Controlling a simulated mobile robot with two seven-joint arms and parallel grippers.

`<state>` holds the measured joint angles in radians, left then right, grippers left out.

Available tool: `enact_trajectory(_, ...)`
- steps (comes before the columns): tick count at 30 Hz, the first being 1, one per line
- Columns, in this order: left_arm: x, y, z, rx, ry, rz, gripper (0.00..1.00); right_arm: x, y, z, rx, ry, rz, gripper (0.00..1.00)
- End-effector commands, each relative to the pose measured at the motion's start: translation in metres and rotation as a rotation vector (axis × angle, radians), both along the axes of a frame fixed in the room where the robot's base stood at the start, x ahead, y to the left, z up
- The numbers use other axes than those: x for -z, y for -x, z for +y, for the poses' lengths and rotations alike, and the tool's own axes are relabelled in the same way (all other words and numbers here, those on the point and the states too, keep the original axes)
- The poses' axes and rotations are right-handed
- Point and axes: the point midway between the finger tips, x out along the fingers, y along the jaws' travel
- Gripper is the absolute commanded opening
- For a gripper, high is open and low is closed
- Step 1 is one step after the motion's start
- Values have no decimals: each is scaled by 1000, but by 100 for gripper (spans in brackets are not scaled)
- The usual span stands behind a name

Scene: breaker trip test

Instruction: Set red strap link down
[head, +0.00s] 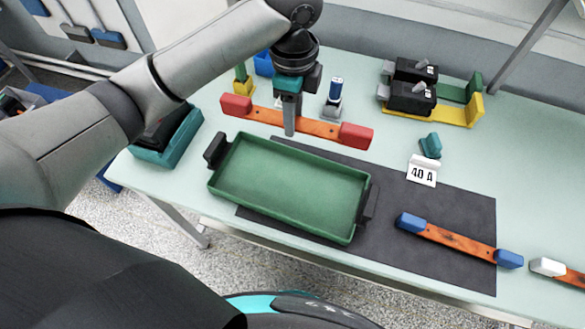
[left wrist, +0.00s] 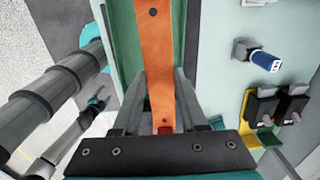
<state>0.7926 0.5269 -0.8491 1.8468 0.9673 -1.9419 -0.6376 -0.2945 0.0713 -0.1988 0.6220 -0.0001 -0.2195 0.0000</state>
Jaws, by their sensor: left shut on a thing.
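The red strap link is an orange copper bar (head: 318,129) with red end blocks, lying behind the green tray in the head view. My left gripper (head: 289,130) points down at its middle and is shut on it. In the left wrist view the bar (left wrist: 157,55) runs between the fingers of the left gripper (left wrist: 164,100), with a bit of red near the palm. I cannot tell whether the link touches the table or hangs just above it. My right gripper is not clearly seen in either view.
The green tray (head: 290,187) with dark handles stands on a dark mat (head: 440,205). A blue-ended strap link (head: 460,243) and a "40 A" card (head: 422,172) are to the right. Breakers (head: 410,95) stand behind; a blue-topped plug (head: 334,95) is close behind the link.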

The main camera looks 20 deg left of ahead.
Motion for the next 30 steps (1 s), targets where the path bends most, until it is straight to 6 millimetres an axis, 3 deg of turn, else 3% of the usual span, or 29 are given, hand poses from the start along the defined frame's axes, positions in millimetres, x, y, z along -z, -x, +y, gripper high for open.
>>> enact_trajectory(5, 31, 2, 0, 15, -2, 7, 0, 5, 5, 0, -1, 1, 7, 81)
enact_trajectory(15, 122, 2, 0, 12, -2, 5, 0, 19, 9, -5, -4, 8, 14, 81)
enact_trajectory(30, 188, 1, 0, 11, -1, 2, 0, 31, 6, -7, -5, 9, 10, 81)
